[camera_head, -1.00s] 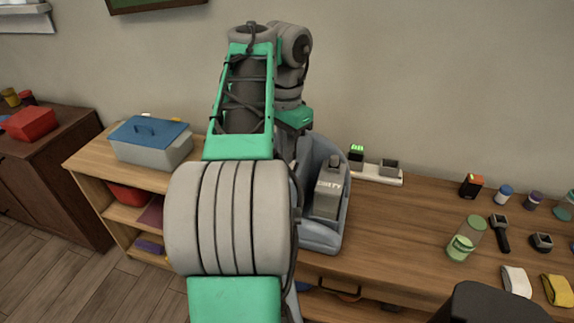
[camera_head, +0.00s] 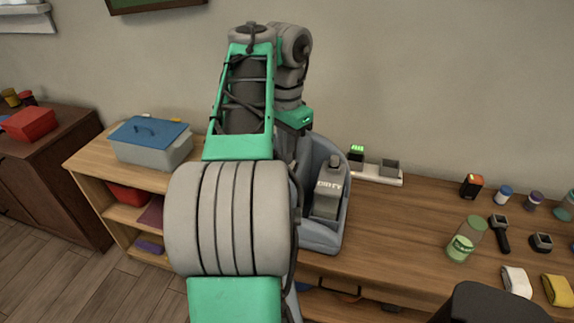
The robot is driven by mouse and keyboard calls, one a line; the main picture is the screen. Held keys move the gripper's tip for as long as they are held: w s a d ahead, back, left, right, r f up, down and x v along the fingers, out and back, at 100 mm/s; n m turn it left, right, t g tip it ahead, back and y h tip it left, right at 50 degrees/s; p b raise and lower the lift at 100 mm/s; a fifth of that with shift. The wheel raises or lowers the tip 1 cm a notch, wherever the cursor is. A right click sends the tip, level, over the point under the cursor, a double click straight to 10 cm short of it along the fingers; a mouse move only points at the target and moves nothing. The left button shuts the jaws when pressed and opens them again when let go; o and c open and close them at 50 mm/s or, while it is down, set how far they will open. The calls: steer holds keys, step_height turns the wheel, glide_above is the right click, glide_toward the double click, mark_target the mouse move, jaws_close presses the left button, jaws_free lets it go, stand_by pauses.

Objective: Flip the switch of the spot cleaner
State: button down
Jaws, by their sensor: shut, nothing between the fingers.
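The spot cleaner (camera_head: 322,236) is a grey-blue machine standing on the wooden cabinet top, right behind my arm. Its grey tank (camera_head: 328,202), with "DIRTY" lettering, faces me. My arm covers the left part of the cleaner, and I cannot make out its switch. My arm rises in the middle of the view and bends down by the cleaner's upper left. My gripper's fingers are hidden behind the arm, so I cannot see whether they touch the cleaner.
A white charging strip (camera_head: 377,175) with small blocks lies behind the cleaner. A green-lidded jar (camera_head: 460,248), watches and small bottles stand to the right. A grey bin with a blue lid (camera_head: 150,143) sits to the left. The cabinet top between cleaner and jar is clear.

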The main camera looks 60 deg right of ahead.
steer(key=shift+f+b, duration=1.1)
stand_by(0.6)
step_height(320, 180, up, 7)
steer(key=p, duration=0.7)
steer(key=shift+r, duration=0.15)
steer(key=w+a+f+n+h, duration=0.1)
steer(key=w+a+f+n, duration=0.2)
steer(key=w+a+n, duration=0.5)
steer(key=w+a+f+n+h, duration=0.15)
steer(key=w+a+n, duration=0.25)
steer(key=w+a, duration=0.4)
steer(key=a+f+n+t+y, duration=0.1)
steer(key=a+f+n, duration=0.3)
steer(key=a, duration=0.7)
steer(key=a+f+n+t+y, duration=0.1)
steer(key=a+f+n, duration=0.3)
steer(key=a, duration=0.7)
steer(key=n+t, duration=0.1)
steer(key=n, duration=0.1)
steer(key=shift+a+f+n+t, duration=0.2)
steer(key=shift+n+t, duration=0.1)
